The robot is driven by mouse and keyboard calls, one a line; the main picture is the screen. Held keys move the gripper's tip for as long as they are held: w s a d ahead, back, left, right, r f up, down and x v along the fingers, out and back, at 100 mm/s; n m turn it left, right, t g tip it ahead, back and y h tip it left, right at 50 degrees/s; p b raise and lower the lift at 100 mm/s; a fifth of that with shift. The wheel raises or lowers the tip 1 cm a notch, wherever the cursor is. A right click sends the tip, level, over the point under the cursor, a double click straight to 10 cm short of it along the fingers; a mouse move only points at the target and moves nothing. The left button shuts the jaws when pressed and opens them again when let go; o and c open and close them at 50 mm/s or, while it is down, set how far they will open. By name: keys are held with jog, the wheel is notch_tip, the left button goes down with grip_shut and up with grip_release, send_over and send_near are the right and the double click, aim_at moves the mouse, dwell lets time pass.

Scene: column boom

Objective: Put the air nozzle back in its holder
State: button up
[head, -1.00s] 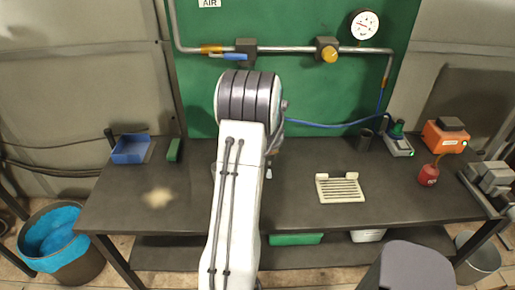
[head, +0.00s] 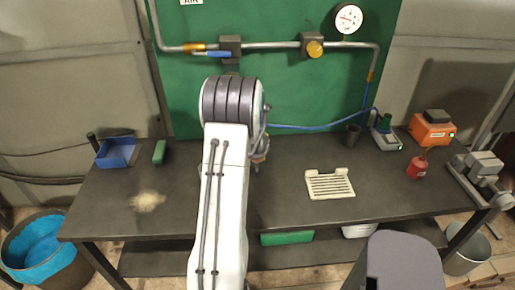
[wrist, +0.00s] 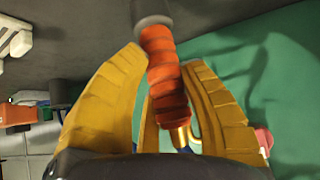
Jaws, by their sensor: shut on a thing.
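The air nozzle (wrist: 165,75) has an orange ribbed grip, a grey end at the top of the wrist view and a brass fitting at the bottom. My gripper (wrist: 165,58) has its yellow fingers shut around the orange grip. In the head view my arm hides most of the gripper; a small orange part of the nozzle (head: 261,150) shows right of the arm, above the bench. A blue hose (head: 310,128) runs from the wall pipe towards it.
A cream slatted tray (head: 330,185) lies on the bench in front of the cup. A charger with a green part (head: 385,135), a red can (head: 416,168) and an orange box (head: 431,132) stand further right. A blue bin (head: 116,153) is at left.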

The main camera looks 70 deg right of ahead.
jog(key=o, duration=1.3)
jog(key=shift+f, duration=0.1)
jog(key=shift+c, duration=0.2)
jog(key=shift+r, duration=0.25)
jog(key=b+v, duration=0.2)
jog(key=v, duration=0.9)
jog(key=shift+a+r, duration=0.25)
jog(key=shift+a, duration=0.1)
